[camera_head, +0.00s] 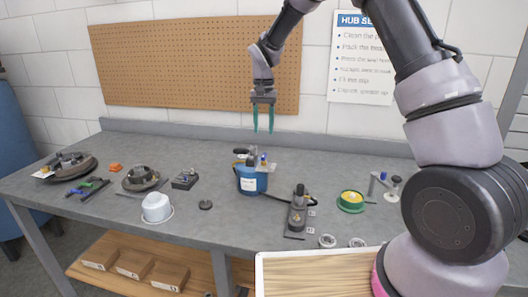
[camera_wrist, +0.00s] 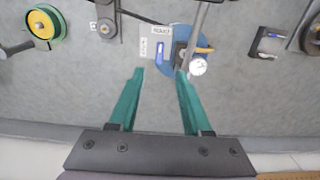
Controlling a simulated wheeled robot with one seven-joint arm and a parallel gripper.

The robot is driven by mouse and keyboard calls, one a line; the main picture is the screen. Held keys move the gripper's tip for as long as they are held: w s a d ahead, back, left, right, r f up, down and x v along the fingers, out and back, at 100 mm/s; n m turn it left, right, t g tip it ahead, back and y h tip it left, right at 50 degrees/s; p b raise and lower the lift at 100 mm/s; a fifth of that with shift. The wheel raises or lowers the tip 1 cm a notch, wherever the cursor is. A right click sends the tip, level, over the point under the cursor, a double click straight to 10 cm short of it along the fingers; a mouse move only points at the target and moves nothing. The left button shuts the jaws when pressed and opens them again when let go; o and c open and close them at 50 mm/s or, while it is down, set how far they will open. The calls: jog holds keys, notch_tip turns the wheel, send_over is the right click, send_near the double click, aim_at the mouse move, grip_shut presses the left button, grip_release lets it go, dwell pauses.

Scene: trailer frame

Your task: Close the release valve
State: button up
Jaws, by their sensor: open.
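A blue canister (camera_head: 252,182) with a white label stands near the middle of the bench. Its top carries a pale plate, a dark fitting and a small blue part (camera_head: 263,158), which looks like the release valve's handle. In the wrist view the canister (camera_wrist: 181,55) is seen from above, with the blue handle (camera_wrist: 160,51) beside small labels on the plate (camera_wrist: 151,42) and a white round gauge (camera_wrist: 198,67) to the right. My gripper (camera_head: 263,131) is open and empty, its green fingers pointing down above the canister. In the wrist view its fingertips (camera_wrist: 160,71) flank the handle's line, apart from it.
A dark pump-like device (camera_head: 298,212) stands right of the canister, with a green-and-yellow spool (camera_head: 351,200) beyond it. A white cup (camera_head: 156,207), a black puck (camera_head: 205,205) and brake parts lie to the left. A pegboard (camera_head: 195,62) hangs behind. Bench between them is clear.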

aim_at(264, 155)
notch_tip(264, 155, down, 9)
jog(key=shift+f, duration=0.2)
dwell(0.3)
grip_shut()
